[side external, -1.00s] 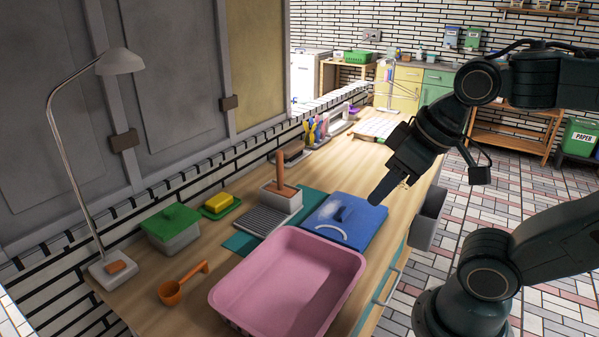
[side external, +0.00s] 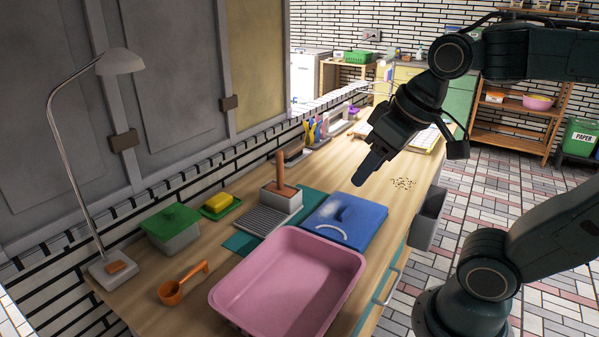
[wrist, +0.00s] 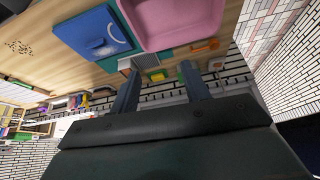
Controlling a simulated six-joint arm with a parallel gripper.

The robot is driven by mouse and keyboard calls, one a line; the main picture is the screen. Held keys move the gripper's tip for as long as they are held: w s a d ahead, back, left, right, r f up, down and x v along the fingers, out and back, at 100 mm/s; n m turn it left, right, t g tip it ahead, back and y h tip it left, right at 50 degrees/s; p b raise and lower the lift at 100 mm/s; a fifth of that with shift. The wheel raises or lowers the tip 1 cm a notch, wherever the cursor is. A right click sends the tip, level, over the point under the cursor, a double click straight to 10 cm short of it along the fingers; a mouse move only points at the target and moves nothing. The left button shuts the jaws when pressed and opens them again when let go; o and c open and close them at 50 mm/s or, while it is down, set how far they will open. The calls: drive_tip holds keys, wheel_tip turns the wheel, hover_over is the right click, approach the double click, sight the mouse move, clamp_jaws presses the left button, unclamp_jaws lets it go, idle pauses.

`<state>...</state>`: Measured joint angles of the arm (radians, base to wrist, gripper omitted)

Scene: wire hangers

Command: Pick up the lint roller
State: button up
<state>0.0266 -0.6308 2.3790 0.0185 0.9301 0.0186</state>
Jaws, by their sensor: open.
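An upright brown handle (side external: 281,170) stands in a small grey box (side external: 283,201) on the worktop in the side external view. It may be the lint roller, but I cannot tell for sure; its lower part is hidden by the box. My gripper (side external: 362,180) is in the air to the right of this handle, above the worktop and beyond the blue folded cloth. In the wrist view my gripper (wrist: 158,72) shows two separated fingers with nothing held between them.
A pink tub (side external: 288,282) stands at the front beside the blue cloth (side external: 366,231). A green-lidded box (side external: 170,227), a yellow block (side external: 218,202), an orange scoop (side external: 172,292) and a lamp (side external: 120,63) stand at the left. Dark specks (side external: 402,183) lie on open worktop at the right.

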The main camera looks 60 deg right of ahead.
drive_tip(key=w+d+r+m+g, duration=0.1)
drive_tip(key=w+d+r, duration=0.1)
drive_tip(key=w, duration=0.4)
drive_tip(key=w+d+r+m, duration=0.1)
drive_tip(key=w+d+r, duration=0.1)
drive_tip(key=w, duration=0.3)
drive_tip(key=m+g+h, duration=0.1)
drive_tip(key=m+g, duration=0.2)
drive_tip(key=m, duration=0.3)
hover_over(278, 154)
drive_tip(key=s, duration=0.1)
wheel_tip(278, 154, down, 11)
drive_tip(key=shift+a, duration=0.45)
drive_tip(key=shift+f, duration=0.15)
drive_tip(key=shift+w+d+f, duration=0.15)
drive_tip(key=shift+f, duration=1.25)
drive_tip(key=shift+w+d+f, duration=0.1)
drive_tip(key=shift+d+f, duration=0.05)
drive_tip(key=shift+f, duration=1.2)
drive_tip(key=shift+w+d+f, duration=0.15)
drive_tip(key=shift+f, duration=1.25)
drive_tip(key=shift+w+d+f, duration=0.1)
drive_tip(key=shift+d+f, duration=0.05)
drive_tip(key=shift+f, duration=0.7)
drive_tip(key=shift+w+d+f, duration=0.1)
drive_tip(key=shift+d+f, duration=0.1)
drive_tip(key=shift+f, duration=0.65)
drive_tip(key=shift+w+d+f, duration=0.1)
drive_tip(key=shift+d+f, duration=0.05)
drive_tip(key=shift+f, duration=0.7)
